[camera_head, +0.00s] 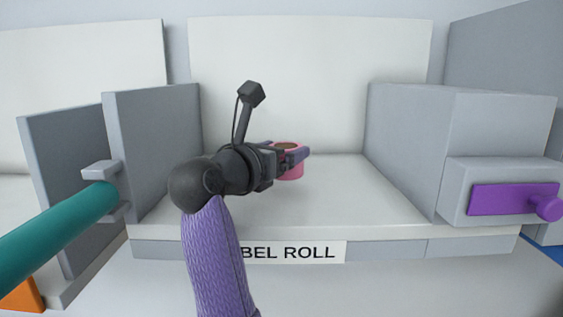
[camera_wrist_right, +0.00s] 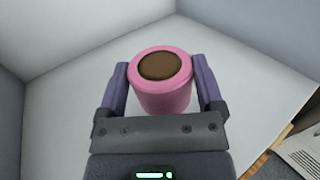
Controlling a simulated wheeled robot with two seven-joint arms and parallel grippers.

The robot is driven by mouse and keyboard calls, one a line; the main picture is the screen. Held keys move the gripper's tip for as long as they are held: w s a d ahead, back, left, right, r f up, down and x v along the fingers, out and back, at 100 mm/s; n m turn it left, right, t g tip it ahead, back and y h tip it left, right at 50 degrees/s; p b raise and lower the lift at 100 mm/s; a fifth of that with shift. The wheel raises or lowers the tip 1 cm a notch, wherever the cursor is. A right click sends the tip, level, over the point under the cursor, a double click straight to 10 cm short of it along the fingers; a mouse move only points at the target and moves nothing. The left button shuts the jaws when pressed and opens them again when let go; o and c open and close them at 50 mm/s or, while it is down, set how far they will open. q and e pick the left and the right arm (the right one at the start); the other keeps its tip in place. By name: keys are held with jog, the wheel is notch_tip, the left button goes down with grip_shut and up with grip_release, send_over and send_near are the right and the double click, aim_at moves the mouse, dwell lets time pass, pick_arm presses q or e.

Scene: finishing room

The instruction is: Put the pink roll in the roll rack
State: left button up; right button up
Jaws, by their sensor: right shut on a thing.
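The pink roll (camera_head: 290,172) has a brown core and stands upright inside a white-floored bay with grey side walls, which I take as the roll rack (camera_head: 350,205). A label reading "BEL ROLL" (camera_head: 290,252) is on its front edge, its left end hidden by my arm. My right gripper (camera_head: 290,155) is shut on the roll. In the right wrist view the roll (camera_wrist_right: 162,85) sits between the two purple fingers (camera_wrist_right: 162,88). I cannot tell whether its base touches the bay floor. My left gripper is not in view.
A grey wall (camera_head: 155,150) bounds the bay on the left, and a grey block (camera_head: 410,150) on the right. A purple drawer front with a knob (camera_head: 510,198) juts out at right. A teal bar (camera_head: 60,235) runs in from the left. The bay floor right of the roll is clear.

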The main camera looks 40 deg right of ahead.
jog(key=f, duration=0.3)
jog(key=shift+w+d, duration=0.25)
jog(key=shift+d, duration=0.05)
jog(key=shift+s+a, duration=0.1)
jog(key=shift+a, duration=0.1)
jog(key=shift+f, duration=0.2)
jog(key=o, duration=1)
jog(key=shift+d, duration=0.1)
jog(key=shift+o, duration=0.2)
jog(key=shift+r+p, duration=0.3)
jog(key=b+v, duration=0.2)
jog(key=v, duration=0.1)
jog(key=f+b+v, duration=0.1)
jog(key=shift+a+b, duration=0.3)
jog(key=shift+a, duration=0.1)
jog(key=b+v, duration=0.1)
jog(key=v, duration=0.1)
jog(key=b+v, duration=0.1)
jog(key=v, duration=0.1)
jog(key=b+v, duration=0.1)
jog(key=v, duration=0.1)
jog(key=shift+s+a+r, duration=0.1)
jog(key=shift+a+r, duration=0.15)
jog(key=shift+r, duration=0.05)
jog(key=shift+s+a+r, duration=0.15)
jog(key=shift+a, duration=0.2)
